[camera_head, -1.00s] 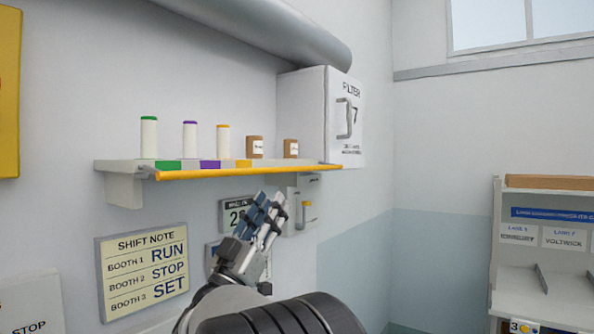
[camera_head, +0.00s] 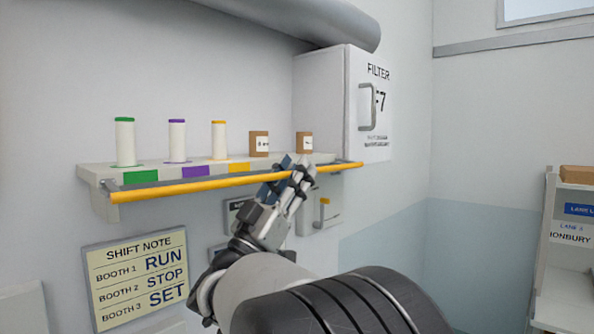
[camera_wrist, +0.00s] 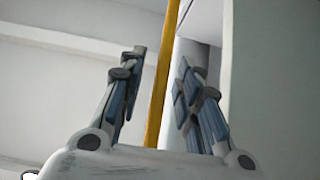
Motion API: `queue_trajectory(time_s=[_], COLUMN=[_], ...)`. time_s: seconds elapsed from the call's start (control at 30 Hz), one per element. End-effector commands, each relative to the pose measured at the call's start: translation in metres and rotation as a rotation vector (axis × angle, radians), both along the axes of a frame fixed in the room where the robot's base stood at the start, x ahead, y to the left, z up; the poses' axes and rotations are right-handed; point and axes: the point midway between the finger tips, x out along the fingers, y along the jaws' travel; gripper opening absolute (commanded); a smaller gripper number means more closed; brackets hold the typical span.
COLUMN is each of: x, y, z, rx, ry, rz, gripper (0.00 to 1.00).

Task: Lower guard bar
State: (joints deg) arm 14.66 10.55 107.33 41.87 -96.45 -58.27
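The guard bar (camera_head: 190,187) is a long yellow rod along the front edge of the wall shelf (camera_head: 88,172). My gripper (camera_head: 300,172) reaches up at the bar's right part, its fingers overlapping the bar in the head view. In the wrist view the bar (camera_wrist: 162,90) runs lengthwise through the gap between the two open fingers of my gripper (camera_wrist: 158,85). Space shows on both sides of the bar, so the fingers are not closed on it. My palm hides the bar's lower end there.
Green-, purple- and yellow-capped spools (camera_head: 176,142) and two brown boxes (camera_head: 259,143) stand on the shelf. A white filter cabinet (camera_head: 335,100) stands at its right. A shift note (camera_head: 135,280) and a small yellow-handled wall fitting (camera_head: 324,212) are below. A rack (camera_head: 570,260) is far right.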

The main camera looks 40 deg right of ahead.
Motion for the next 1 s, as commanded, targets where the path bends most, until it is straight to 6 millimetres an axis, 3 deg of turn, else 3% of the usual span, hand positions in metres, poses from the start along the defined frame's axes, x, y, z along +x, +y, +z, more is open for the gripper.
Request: queue_trajectory(time_s=[0.13, 0.6, 1.0], x=[0.0000, 0.0000, -0.0001], y=[0.0001, 0.0000, -0.0001], z=[-0.0004, -0.0001, -0.0001], rx=[0.000, 0.000, 0.000], ry=[0.000, -0.001, 0.000], rz=[0.000, 0.001, 0.000], gripper=[0.30, 0.00, 0.00])
